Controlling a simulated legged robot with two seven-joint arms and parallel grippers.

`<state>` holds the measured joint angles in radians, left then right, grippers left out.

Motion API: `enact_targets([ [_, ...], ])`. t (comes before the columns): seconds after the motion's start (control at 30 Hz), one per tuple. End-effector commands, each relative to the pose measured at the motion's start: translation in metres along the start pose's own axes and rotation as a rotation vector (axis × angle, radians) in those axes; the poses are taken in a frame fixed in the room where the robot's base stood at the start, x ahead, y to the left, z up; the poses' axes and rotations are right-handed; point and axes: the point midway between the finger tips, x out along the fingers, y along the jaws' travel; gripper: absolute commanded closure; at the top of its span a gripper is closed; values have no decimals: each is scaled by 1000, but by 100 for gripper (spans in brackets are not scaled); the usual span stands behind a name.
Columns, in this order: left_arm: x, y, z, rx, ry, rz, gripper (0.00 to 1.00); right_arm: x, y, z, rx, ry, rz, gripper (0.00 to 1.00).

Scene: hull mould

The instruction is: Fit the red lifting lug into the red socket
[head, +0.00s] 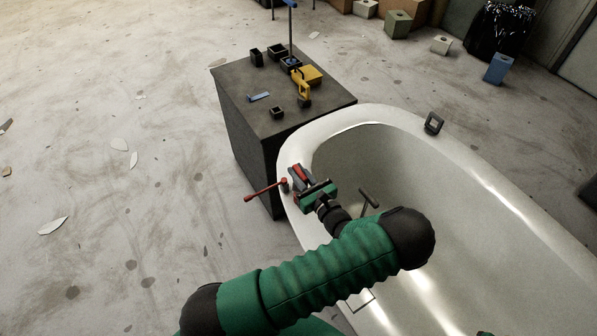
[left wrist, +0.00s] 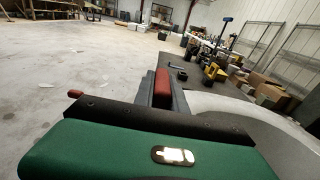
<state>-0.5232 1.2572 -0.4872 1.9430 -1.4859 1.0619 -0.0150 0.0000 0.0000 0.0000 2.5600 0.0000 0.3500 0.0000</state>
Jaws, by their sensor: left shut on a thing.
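My left gripper (head: 300,174) is shut on a red part (head: 301,175), which I take to be the red lifting lug, above the near-left rim of the white tub-shaped hull mould (head: 375,115). In the left wrist view the red part (left wrist: 162,88) stands up between the dark fingers. A thin red rod with a knobbed end (head: 262,191) sticks out to the left beside the gripper. I cannot tell whether it joins the held part. I cannot make out the red socket; the gripper and arm cover part of the rim. My right gripper is out of view.
A dark block table (head: 240,108) stands against the mould, with small black boxes, a yellow tool (head: 300,88) and a blue piece (head: 259,97) on it. A dark T-shaped handle (head: 368,199) shows inside the mould. Floor at left is mostly clear.

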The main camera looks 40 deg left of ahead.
Motion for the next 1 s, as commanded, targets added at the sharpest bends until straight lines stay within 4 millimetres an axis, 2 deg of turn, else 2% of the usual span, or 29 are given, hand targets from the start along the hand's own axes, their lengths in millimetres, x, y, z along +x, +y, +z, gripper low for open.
enact_targets([
  [0.03, -2, -1, -8, 9, -4, -10, 100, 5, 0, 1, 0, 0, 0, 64],
  [0.4, -2, -1, -18, 10, -3, -10, 100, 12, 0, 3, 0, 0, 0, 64],
  [1.0, -2, -2, 2, 3, -5, -8, 100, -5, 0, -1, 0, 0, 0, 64],
])
